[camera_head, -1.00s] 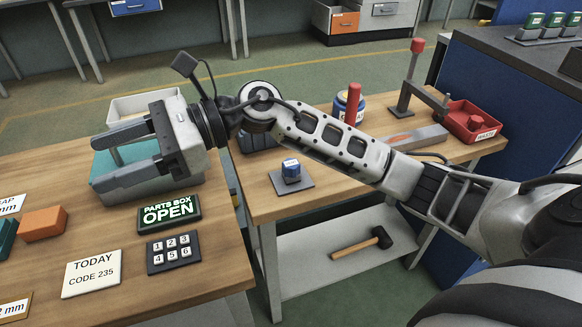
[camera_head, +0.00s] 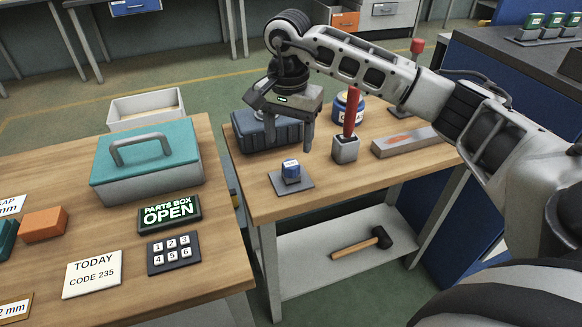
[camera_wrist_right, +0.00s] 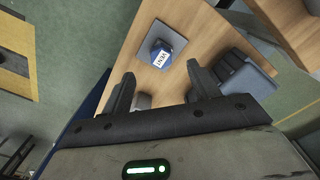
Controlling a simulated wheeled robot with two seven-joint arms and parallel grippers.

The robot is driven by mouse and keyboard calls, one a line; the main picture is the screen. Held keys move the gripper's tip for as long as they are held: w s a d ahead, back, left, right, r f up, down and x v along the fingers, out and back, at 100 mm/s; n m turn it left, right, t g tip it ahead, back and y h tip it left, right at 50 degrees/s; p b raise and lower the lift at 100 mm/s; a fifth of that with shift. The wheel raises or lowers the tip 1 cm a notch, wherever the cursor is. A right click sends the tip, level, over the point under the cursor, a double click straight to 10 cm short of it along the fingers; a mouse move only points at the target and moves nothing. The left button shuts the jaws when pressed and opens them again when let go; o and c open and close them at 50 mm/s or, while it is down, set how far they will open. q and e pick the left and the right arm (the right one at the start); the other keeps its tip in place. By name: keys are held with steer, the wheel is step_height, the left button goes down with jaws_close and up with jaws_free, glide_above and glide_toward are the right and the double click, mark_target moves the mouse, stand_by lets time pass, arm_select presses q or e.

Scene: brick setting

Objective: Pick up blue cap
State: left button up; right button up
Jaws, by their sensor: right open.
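The blue cap (camera_head: 291,171) has a white label and sits on a small grey plate (camera_head: 303,186) near the front edge of the right-hand wooden table. In the right wrist view the blue cap (camera_wrist_right: 160,57) shows its label "VENT", on the grey plate (camera_wrist_right: 178,38) ahead of the fingers. My right gripper (camera_head: 289,138) points down, open and empty, above and behind the cap, apart from it. In the right wrist view my right gripper (camera_wrist_right: 162,88) has its fingers spread, with the cap beyond their tips. My left gripper is not in view.
Near the cap stand a dark blue ribbed case (camera_head: 245,136), a grey holder with a red handle (camera_head: 345,148), a blue jar (camera_head: 340,108) and a grey block (camera_head: 403,141). The left table (camera_head: 215,265) holds a teal-lidded box (camera_head: 145,170). A gap separates the tables.

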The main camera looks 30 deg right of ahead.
mark_target(291, 164)
step_height(291, 164, down, 3)
steer(key=shift+r, duration=0.15)
steer(key=shift+w+d+f+p, duration=0.1)
steer(key=shift+f+p, duration=0.05)
steer(key=shift+f, duration=0.7)
steer(key=shift+w+d+f+p, duration=0.1)
steer(key=shift+d+f+p, duration=0.05)
steer(key=shift+f, duration=0.75)
steer(key=shift+w+d+f+p, duration=0.1)
steer(key=shift+f+p, duration=0.05)
steer(key=shift+f, duration=0.7)
steer(key=c, duration=1.1)
